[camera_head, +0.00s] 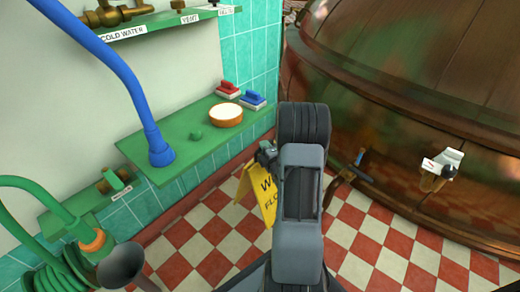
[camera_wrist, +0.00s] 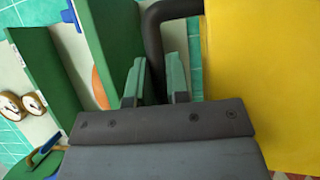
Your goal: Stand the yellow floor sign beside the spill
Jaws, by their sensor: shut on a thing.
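The yellow floor sign (camera_head: 262,197) hangs or stands just below my gripper (camera_head: 267,154), over the checkered floor. Black lettering shows on it, partly hidden behind my arm. In the wrist view its yellow panel (camera_wrist: 262,80) fills the right side. A dark curved bar (camera_wrist: 153,35), seemingly the sign's handle, runs down between the two green-padded fingers of my gripper (camera_wrist: 155,82). The gripper is shut on it. I cannot tell whether the sign's feet touch the floor. No spill can be made out in either view; my arm hides part of the floor.
A green shelf (camera_head: 180,140) on the left wall holds a red brush (camera_head: 228,89), a blue brush (camera_head: 253,99) and a round tub (camera_head: 226,115). A large copper kettle (camera_head: 400,110) with a tap (camera_head: 440,172) stands right. Red-and-white floor (camera_head: 375,240) is open at lower right.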

